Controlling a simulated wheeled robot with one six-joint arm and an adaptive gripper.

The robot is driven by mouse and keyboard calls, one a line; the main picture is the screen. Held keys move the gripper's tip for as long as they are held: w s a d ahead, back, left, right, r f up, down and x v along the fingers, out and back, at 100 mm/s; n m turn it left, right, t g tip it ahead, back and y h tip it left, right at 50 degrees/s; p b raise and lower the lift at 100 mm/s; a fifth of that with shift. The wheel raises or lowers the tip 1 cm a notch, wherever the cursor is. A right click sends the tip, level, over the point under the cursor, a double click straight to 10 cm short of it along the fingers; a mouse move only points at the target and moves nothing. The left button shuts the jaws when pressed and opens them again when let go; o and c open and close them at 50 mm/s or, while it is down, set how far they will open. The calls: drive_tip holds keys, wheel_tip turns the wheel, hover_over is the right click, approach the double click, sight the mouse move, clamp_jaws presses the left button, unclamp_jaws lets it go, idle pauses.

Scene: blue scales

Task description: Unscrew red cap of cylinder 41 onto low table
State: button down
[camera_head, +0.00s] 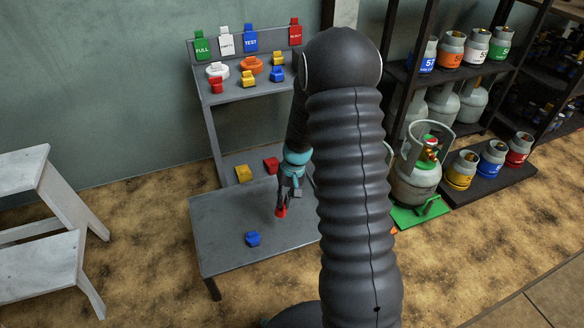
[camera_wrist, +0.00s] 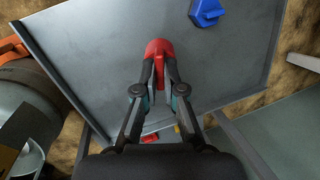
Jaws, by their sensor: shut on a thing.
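My gripper (camera_head: 283,200) is shut on a red cap (camera_head: 281,212) over the low grey table (camera_head: 222,215). In the wrist view the red cap (camera_wrist: 158,48) sits between the fingertips (camera_wrist: 160,66), above the bare table top (camera_wrist: 105,40). I cannot tell whether the cap touches the table. A blue cap (camera_head: 252,239) lies on the table; it also shows in the wrist view (camera_wrist: 206,12).
A grey shelf (camera_head: 245,93) behind the table holds several coloured caps and tags. A yellow cap (camera_head: 243,174) and another red cap (camera_head: 271,165) lie on its lower level. Dark racks with cylinders (camera_head: 450,50) stand right. A white step stool (camera_head: 40,190) stands left.

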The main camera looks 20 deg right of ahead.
drive_tip(key=w+d+r+n+t+h+p, duration=0.1)
drive_tip(key=w+d+r+n+h, duration=0.1)
drive_tip(key=w+d+r+h, duration=0.25)
drive_tip(key=shift+y, duration=0.75)
drive_tip(key=shift+w+d+f+b, duration=0.1)
drive_tip(key=shift+w+f+b, duration=0.2)
drive_tip(key=shift+f+b, duration=1.3)
drive_tip(key=shift+w+d+f+b, duration=0.2)
drive_tip(key=shift+f+b, duration=0.5)
drive_tip(key=shift+f, duration=1.7)
drive_tip(key=shift+w+a+f+b, duration=0.1)
drive_tip(key=shift+w+f+b, duration=0.25)
drive_tip(key=shift+f+b, duration=1.25)
drive_tip(key=shift+f+p, duration=0.4)
drive_tip(key=shift+p, duration=0.1)
drive_tip(key=c, duration=1.2)
unclamp_jaws()
drive_tip(key=shift+r, duration=0.15)
wheel_tip(320, 180, up, 12)
